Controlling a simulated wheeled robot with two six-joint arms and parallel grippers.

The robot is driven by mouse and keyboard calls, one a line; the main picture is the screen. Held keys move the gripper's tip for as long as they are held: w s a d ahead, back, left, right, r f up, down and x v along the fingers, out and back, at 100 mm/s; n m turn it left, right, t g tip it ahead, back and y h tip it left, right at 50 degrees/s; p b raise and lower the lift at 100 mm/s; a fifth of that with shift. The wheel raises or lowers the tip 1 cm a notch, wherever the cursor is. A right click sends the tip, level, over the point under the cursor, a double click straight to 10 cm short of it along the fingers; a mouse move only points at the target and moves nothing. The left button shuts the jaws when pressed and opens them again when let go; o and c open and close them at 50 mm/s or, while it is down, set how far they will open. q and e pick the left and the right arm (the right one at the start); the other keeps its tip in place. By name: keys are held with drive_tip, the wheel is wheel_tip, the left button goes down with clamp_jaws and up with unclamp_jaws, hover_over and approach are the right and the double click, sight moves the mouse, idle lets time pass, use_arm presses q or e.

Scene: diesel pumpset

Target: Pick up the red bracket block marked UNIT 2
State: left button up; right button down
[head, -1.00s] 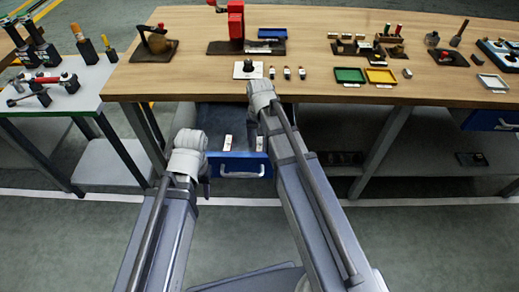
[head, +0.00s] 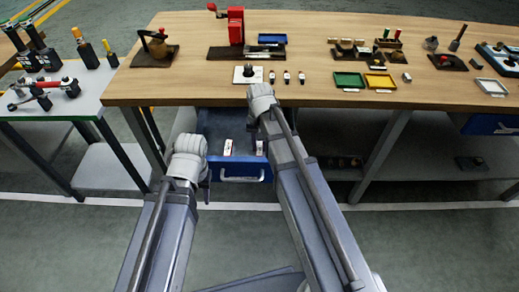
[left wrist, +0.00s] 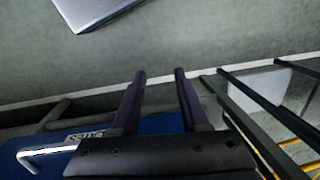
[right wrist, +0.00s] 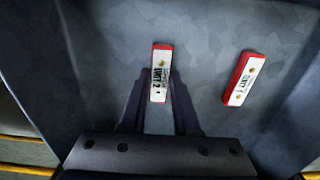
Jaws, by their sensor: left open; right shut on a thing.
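The red bracket block marked UNIT 2 (right wrist: 160,70) has a white label face and shows in the right wrist view, between the fingers of my right gripper (right wrist: 160,82). That gripper is shut on it, inside the grey drawer. A second red block marked UNIT 1 (right wrist: 243,79) lies to its right in that view, apart from the fingers. In the head view both blocks show in the open drawer, and my right arm hides the right gripper. My left gripper (left wrist: 160,74) is open and empty, outside the drawer near its blue front (left wrist: 150,124).
The blue drawer front (head: 240,169) with its handle stands out below the wooden workbench (head: 200,89). Drawer walls stand around the blocks. The bench carries a red press (head: 236,26), a green tray (head: 349,80) and a yellow tray (head: 380,81). Open floor lies in front.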

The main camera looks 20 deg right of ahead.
sight(259, 148)
drive_tip(key=shift+r, duration=0.1)
idle(0.3)
wheel_tip(259, 148, up, 10)
drive_tip(key=p, duration=1)
